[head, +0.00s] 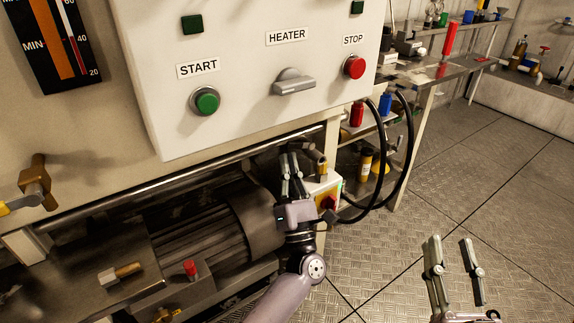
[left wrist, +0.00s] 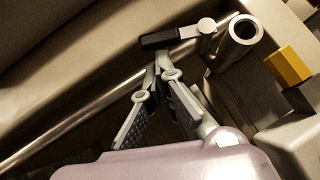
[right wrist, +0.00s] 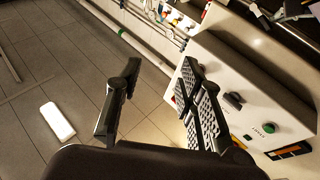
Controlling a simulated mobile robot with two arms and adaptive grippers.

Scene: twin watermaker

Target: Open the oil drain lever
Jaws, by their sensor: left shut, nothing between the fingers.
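In the left wrist view, a lever with a dark handle (left wrist: 178,36) and a pale metal end sits beside a round open pipe end (left wrist: 245,29). It looks like the drain lever, but no label shows. My left gripper (head: 290,152) reaches under the white control panel in the head view, its fingers shut and empty. In its wrist view the fingertips (left wrist: 163,60) are just below the dark handle; whether they touch it I cannot tell. In the head view the handle is not clearly visible behind the fingers. My right gripper (head: 451,240) is open and empty over the floor.
The control panel (head: 240,120) overhangs my left gripper. A metal rail (head: 180,174) runs below it. A motor (head: 190,240) lies left. Floor is clear around my right gripper.

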